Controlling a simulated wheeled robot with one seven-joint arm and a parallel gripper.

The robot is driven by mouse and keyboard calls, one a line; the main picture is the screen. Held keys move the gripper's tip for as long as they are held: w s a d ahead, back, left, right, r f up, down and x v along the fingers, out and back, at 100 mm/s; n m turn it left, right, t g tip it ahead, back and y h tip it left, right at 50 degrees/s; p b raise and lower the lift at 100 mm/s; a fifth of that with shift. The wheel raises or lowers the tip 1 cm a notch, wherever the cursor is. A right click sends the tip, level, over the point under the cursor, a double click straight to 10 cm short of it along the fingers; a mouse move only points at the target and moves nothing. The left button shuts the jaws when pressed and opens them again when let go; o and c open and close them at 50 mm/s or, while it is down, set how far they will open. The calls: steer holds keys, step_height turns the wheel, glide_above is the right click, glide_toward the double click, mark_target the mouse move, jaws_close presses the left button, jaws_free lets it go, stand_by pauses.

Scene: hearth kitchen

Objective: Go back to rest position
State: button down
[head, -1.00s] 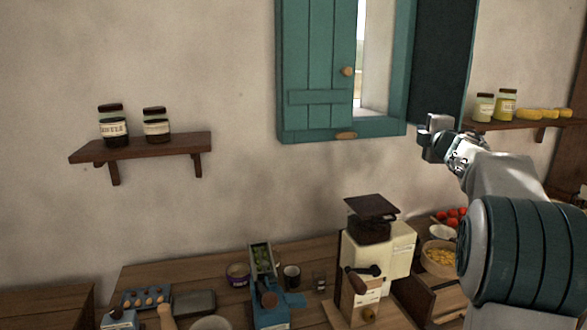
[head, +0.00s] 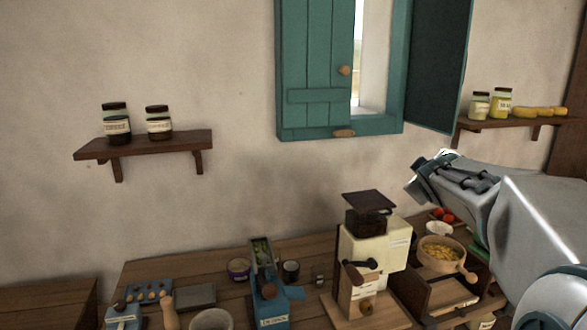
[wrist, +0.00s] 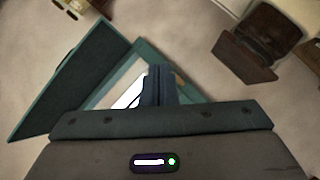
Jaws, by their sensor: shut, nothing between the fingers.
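My gripper (wrist: 157,85) shows in the wrist view, with its two dark fingers together and nothing between them. It points toward the wall, in line with the teal window frame (wrist: 125,60). In the head view my arm comes in from the right edge, and its end is near the middle right, below the window shutter and above the counter. The fingers are hard to make out there. The arm's end looks clear of the wall shelf and the grinder (head: 372,245).
Wall shelves with jars stand left (head: 145,146) and right (head: 510,123). The open shutter (head: 440,65) juts out above my arm.

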steer(key=s+a+f+m+g+y, duration=0.1)
steer(key=s+a+f+m+g, duration=0.1)
steer(key=s+f, duration=0.5)
steer(key=s+a+f+m+g+y, duration=0.2)
steer(key=s+a+f+g, duration=0.2)
steer(key=s, duration=0.9)
steer(key=s+a+f+m+g+y, duration=0.1)
steer(key=s+a+f+m+g, duration=0.1)
steer(key=s+a+f, duration=0.6)
steer(key=s+f+g, duration=0.1)
steer(key=s, duration=0.1)
steer(key=shift+s+a+f+m+g+y, duration=0.25)
steer(key=shift+s+f+m+g+y, duration=0.05)
steer(key=shift+s+f+m, duration=0.1)
